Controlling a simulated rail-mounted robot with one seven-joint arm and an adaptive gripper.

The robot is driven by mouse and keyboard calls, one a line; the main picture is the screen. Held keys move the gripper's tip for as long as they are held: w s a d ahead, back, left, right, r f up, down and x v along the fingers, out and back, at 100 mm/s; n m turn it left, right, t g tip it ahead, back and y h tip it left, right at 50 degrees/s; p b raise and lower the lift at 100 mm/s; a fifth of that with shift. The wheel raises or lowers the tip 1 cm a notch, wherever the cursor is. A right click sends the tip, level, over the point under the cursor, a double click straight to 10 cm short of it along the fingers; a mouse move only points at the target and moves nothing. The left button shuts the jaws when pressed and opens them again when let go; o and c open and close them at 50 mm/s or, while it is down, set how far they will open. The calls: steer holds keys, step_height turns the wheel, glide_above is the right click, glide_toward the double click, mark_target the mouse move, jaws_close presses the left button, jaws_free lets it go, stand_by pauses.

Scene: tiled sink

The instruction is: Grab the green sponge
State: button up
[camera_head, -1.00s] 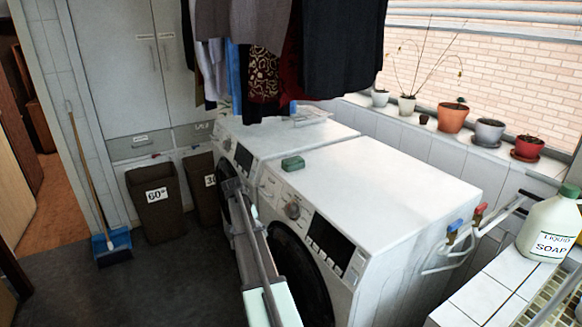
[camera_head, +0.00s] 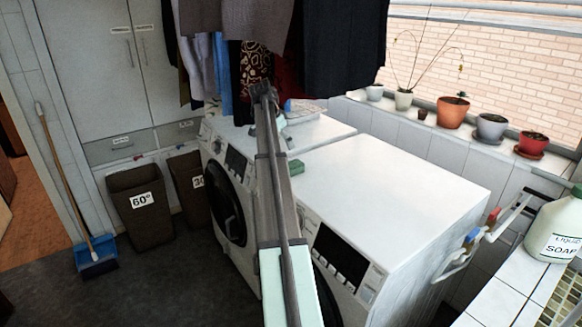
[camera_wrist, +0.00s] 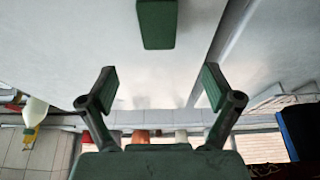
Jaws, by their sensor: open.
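The green sponge (camera_head: 297,167) lies on top of the nearer white washing machine (camera_head: 385,185), near its left edge. My arm covers part of it in the head view. In the wrist view the sponge (camera_wrist: 157,24) is a dark green block at the top edge, cut off by the frame. My gripper (camera_wrist: 160,85) is open and empty, its two green-padded fingers spread wide. The sponge is beyond the fingertips, roughly in line with the gap between them. I cannot make out the fingers in the head view.
Dark clothes (camera_head: 340,50) hang above the farther washing machine (camera_head: 245,150). Potted plants (camera_head: 452,110) line the window ledge. A liquid soap bottle (camera_head: 556,225) stands on the tiles at right. The nearer machine's top is otherwise clear.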

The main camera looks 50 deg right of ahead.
mark_target(294, 164)
steer(key=p+x, duration=0.2)
steer(key=x, duration=0.6)
steer(key=shift+w, duration=0.1)
steer(key=p+x, duration=0.1)
steer(key=x, duration=0.1)
steer(key=p+x, duration=0.1)
steer(key=x, duration=0.1)
steer(key=shift+s+p, duration=0.25)
steer(key=shift+p, duration=0.15)
steer(key=shift+d+f, duration=0.25)
steer(key=shift+f, duration=0.2)
steer(key=c, duration=0.9)
